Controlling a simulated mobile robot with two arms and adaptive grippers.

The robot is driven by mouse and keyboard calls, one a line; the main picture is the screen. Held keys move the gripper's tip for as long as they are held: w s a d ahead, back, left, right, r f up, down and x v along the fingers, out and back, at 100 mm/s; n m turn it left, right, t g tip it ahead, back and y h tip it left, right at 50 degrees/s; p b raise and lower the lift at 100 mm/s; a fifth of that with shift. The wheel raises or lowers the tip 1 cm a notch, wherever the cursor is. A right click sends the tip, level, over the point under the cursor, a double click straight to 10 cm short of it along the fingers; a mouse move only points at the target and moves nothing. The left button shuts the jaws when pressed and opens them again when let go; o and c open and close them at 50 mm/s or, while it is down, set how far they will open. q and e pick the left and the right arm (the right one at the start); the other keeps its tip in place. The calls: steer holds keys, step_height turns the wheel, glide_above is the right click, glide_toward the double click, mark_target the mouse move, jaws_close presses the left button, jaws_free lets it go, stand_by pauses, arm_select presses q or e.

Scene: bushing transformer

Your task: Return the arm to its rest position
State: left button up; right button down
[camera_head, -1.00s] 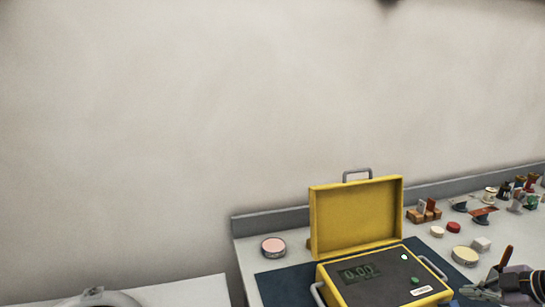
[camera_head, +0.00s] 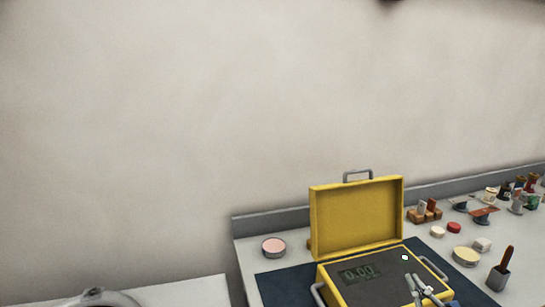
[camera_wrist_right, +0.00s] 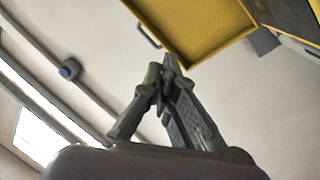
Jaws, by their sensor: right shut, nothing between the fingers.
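My right gripper (camera_head: 416,288) shows at the lower edge of the head view, in front of the right part of the yellow case's panel. In the right wrist view its fingers (camera_wrist_right: 168,72) meet at the tips, shut with nothing between them. The yellow case (camera_head: 356,220) stands open, with its lid upright and its display reading 0.00. The lid also shows at the top of the right wrist view (camera_wrist_right: 195,25). I cannot tell whether the gripper touches the panel. My left gripper is not in view.
The case sits on a dark blue mat (camera_head: 275,285) on a grey bench. A pink-topped round tin (camera_head: 273,247) is left of it. To the right are a cream round tin (camera_head: 466,257), a brush-like tool in a grey holder (camera_head: 499,277), a wooden block (camera_head: 424,212) and several small items.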

steer(key=s+a+f+m+g+h, duration=0.2)
steer(key=s+f+m+g+h, duration=0.45)
steer(key=s+f, duration=0.75)
steer(key=s+a+f+n+g+y, duration=0.1)
steer(key=s+a+f+g+y, duration=0.2)
steer(key=s+a+g, duration=0.35)
steer(key=s+a+f+n+g+y, duration=0.1)
steer(key=s+a+f+g+y, duration=0.2)
steer(key=s, duration=0.7)
step_height(320, 180, down, 27)
steer(key=g+b, duration=0.1)
steer(key=b, duration=0.2)
steer(key=s+d+f+g+b, duration=0.1)
steer(key=s+d+f+b, duration=0.1)
steer(key=s+f, duration=1.5)
step_height(320, 180, down, 3)
steer(key=shift+d+f+h, duration=0.1)
steer(key=shift+d+h, duration=0.15)
steer(key=shift+h, duration=0.2)
